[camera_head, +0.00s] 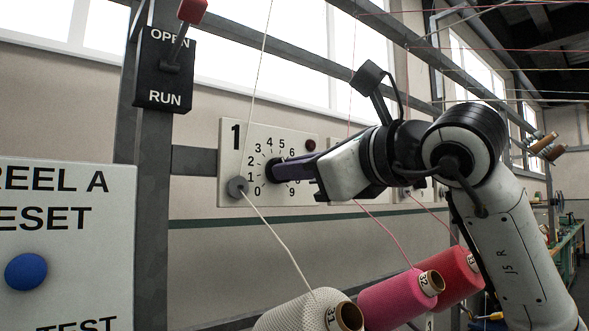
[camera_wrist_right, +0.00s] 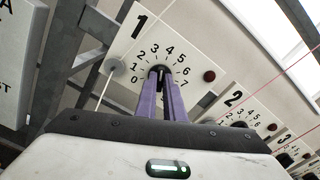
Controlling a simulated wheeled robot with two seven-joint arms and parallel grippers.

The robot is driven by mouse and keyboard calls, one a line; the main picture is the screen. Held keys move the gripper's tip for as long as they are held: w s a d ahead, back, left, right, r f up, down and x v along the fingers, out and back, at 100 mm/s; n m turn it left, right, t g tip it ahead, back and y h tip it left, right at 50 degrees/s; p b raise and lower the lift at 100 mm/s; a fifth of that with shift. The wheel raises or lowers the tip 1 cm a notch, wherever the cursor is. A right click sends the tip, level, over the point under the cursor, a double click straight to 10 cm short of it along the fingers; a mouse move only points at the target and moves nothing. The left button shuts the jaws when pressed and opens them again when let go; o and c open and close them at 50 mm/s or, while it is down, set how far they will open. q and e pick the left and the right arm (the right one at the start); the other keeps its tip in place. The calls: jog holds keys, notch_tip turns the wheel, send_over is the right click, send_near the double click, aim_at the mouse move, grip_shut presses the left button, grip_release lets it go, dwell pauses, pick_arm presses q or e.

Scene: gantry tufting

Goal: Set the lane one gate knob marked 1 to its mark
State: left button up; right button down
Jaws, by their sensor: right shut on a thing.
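The lane one plate (camera_head: 232,130), marked 1, is a pale panel with a dial numbered from 0 to 9. Its dark knob (camera_wrist_right: 158,69) sits at the dial's centre, mostly covered by my fingers. My right gripper (camera_head: 279,171) reaches in from the right with its purple fingers shut on the knob. In the right wrist view, the fingers (camera_wrist_right: 162,88) run up to the knob from both sides. The knob's pointer and the mark it faces cannot be made out. My left gripper is not in view.
A grey round guide (camera_head: 237,187) with white yarn is at the plate's lower left. Plates for lanes two (camera_wrist_right: 236,107) and three lie to the right. An OPEN/RUN lever box (camera_head: 166,72) is on the upright.

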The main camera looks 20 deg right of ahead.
jog(key=shift+n, duration=4.6)
jog(key=c, duration=1.9)
grip_release()
jog(key=shift+o, duration=0.2)
jog(key=shift+s+b, duration=0.1)
jog(key=shift+b, duration=0.2)
jog(key=b+v, duration=0.2)
jog(key=v, duration=0.8)
jog(key=shift+s+b, duration=0.15)
jog(key=shift+b, duration=0.2)
